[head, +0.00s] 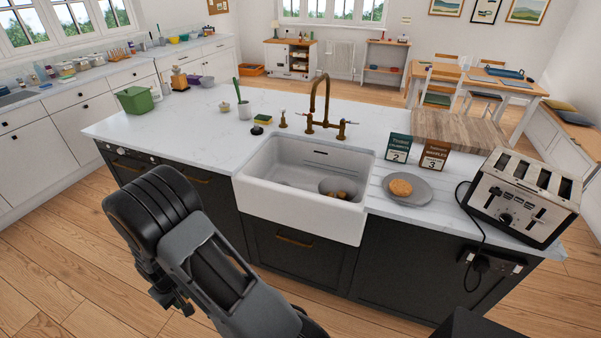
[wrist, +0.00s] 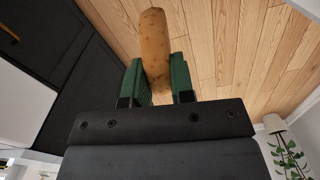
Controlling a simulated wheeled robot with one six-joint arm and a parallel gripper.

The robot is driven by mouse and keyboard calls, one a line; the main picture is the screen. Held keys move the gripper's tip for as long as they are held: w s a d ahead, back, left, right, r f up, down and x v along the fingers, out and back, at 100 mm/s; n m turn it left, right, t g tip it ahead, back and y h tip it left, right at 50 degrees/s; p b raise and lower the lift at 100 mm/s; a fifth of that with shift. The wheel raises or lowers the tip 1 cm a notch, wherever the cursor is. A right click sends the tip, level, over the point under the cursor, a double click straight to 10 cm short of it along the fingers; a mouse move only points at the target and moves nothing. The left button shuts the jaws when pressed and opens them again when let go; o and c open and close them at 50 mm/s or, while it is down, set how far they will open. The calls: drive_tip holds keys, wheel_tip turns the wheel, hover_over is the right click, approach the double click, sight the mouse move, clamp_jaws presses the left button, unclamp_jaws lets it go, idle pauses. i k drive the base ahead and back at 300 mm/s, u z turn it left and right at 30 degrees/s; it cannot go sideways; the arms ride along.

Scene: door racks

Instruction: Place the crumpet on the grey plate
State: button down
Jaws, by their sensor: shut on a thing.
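In the wrist view my gripper (wrist: 157,70) has its green fingers shut on a tan-brown, elongated thing (wrist: 154,40), which looks like a crumpet seen edge-on. It is held clear over the wooden floor, beside the dark island front. In the head view my arm hides the gripper and what it holds. The grey plate (head: 423,194) lies on the island top, right of the sink. A round golden-brown crumpet (head: 400,187) rests on the plate.
The white sink (head: 300,214) holds a bowl (head: 329,185) with brown things in or beside it. A toaster (head: 522,196) with a black cord stands right of the plate.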

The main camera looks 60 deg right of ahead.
sight(419, 190)
drive_tip(key=z, duration=1.8)
